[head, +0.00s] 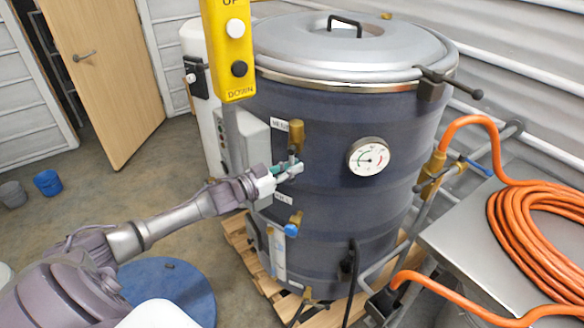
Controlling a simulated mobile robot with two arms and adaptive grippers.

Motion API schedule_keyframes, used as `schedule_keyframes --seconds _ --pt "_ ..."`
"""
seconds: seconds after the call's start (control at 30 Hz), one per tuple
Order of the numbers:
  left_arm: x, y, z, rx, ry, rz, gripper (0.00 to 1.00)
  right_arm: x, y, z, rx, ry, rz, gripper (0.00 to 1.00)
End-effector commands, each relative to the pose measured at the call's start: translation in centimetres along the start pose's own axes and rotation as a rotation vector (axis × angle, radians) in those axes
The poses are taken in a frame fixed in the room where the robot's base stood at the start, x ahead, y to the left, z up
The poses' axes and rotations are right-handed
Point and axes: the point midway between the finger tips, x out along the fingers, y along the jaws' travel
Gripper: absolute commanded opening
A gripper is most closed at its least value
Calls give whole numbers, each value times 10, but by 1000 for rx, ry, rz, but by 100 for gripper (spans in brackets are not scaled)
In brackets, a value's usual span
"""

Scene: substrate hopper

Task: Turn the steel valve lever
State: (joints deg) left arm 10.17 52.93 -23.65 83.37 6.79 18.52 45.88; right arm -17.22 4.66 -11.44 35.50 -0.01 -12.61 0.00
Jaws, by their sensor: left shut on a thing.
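A large dark blue-grey drum (330,220) with a steel lid stands on a wooden pallet. A brass valve (296,134) sits on its front left side, beside a small white label. My left gripper (288,171) reaches in from the left, just below this valve. It is shut on the steel valve lever, which its fingers mostly hide, so the lever's exact angle is unclear. Lower on the drum is a second brass valve with a blue handle (292,229). My right gripper is not in view.
A yellow UP/DOWN pendant (227,50) hangs left of the drum. A round gauge (368,157) is on its front. A coiled orange hose (545,230) lies on a metal table (470,235) at right. A wooden door (105,70) stands ajar at back left.

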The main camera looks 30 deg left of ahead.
Motion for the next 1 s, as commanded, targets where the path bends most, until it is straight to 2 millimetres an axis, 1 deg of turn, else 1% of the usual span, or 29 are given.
schedule_keyframes --seconds 0.17,0.37,0.63,1.0 --pt "1 2 1 -29 20 0 0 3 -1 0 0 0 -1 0" --pt "5 7 2 -118 80 0 0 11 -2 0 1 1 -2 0" --pt "12 18 -1 -315 211 0 0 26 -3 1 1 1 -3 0" --pt "21 32 -12 -609 407 0 0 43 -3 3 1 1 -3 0"
